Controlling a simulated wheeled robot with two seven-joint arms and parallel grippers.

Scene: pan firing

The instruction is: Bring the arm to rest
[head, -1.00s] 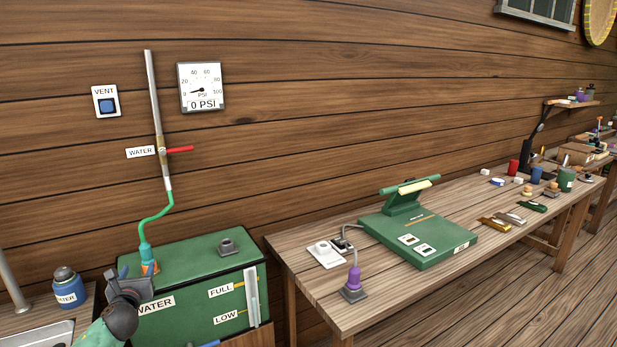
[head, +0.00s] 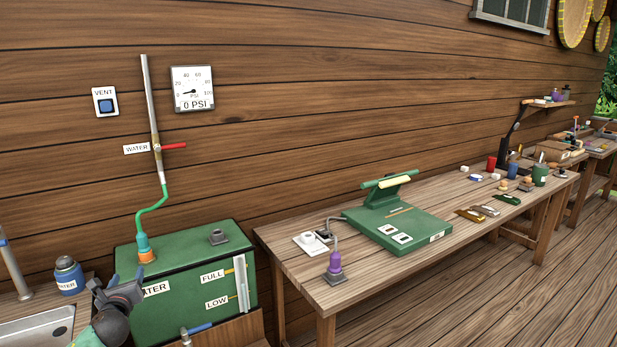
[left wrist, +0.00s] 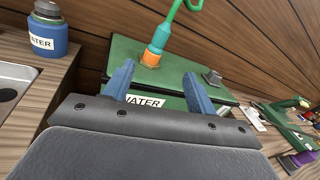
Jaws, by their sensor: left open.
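My left gripper (head: 126,283) is at the lower left of the head view, in front of the green water tank (head: 200,262). In the left wrist view its two blue fingers (left wrist: 158,90) are apart with nothing held between them. Beyond them are the tank (left wrist: 180,75) and the orange and teal hose fitting (left wrist: 153,55) on its top. The fingers look apart from the fitting. The green hose (head: 150,210) runs from the fitting up to the wall pipe with a red valve handle (head: 174,146). My right gripper is not in view.
A blue water jar (head: 68,276) and a sink (head: 35,328) are left of the tank. To the right, a wooden bench (head: 365,280) holds a green press (head: 398,225), a purple-topped plug (head: 334,265) and several small items. The gauge (head: 193,90) reads 0 PSI.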

